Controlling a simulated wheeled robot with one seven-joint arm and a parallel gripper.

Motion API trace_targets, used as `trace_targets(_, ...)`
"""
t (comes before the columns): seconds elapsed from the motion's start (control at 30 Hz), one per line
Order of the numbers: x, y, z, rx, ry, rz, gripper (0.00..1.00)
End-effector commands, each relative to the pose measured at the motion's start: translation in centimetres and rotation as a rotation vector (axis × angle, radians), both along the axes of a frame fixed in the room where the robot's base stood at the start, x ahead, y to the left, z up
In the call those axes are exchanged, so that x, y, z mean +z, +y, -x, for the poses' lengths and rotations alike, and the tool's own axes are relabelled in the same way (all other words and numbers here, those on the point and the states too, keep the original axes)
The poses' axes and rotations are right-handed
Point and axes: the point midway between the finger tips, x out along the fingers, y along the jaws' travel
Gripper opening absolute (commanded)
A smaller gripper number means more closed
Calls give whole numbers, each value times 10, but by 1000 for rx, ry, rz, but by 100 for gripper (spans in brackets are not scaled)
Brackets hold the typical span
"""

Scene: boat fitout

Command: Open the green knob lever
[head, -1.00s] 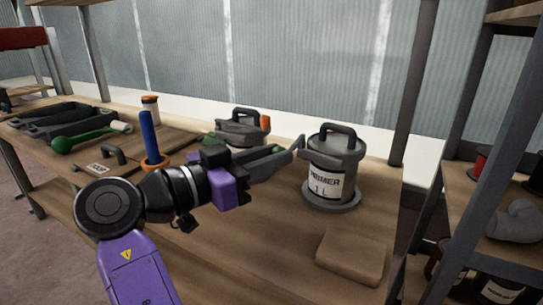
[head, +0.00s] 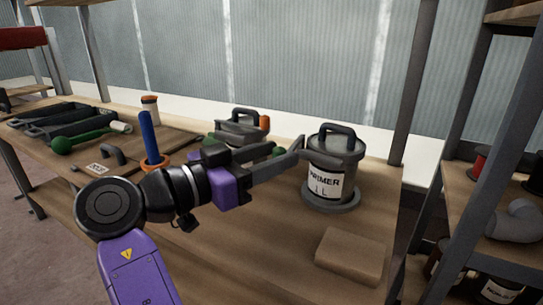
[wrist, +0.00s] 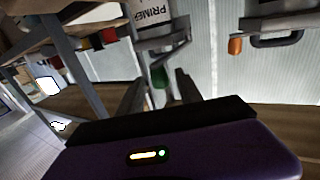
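A small green knob (wrist: 158,98) shows between my gripper's two fingers in the wrist view, with a gap visible on each side. In the head view a green end (head: 277,151) shows just behind the fingers, left of the primer can; most of its lever is hidden. My gripper (head: 290,158) is open and reaches right over the bench, its tips close to the can's left side. In the wrist view my gripper (wrist: 158,88) has its fingers apart.
The grey primer can (head: 333,165) stands right of the fingertips. A grey-handled lidded piece (head: 240,127) is behind my gripper. A blue post with orange base (head: 148,140) stands left. A tan block (head: 349,256) lies front right. The front middle of the bench is clear.

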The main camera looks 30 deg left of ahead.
Motion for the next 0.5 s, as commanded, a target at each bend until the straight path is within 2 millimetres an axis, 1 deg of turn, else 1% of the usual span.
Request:
trace_targets(0.3, 0, 2, 2, 3, 0, 1, 42)
trace_targets(0.37, 0, 4, 6, 4, 0, 1, 42)
trace_targets(0.5, 1, 13, 24, 5, 0, 1, 42)
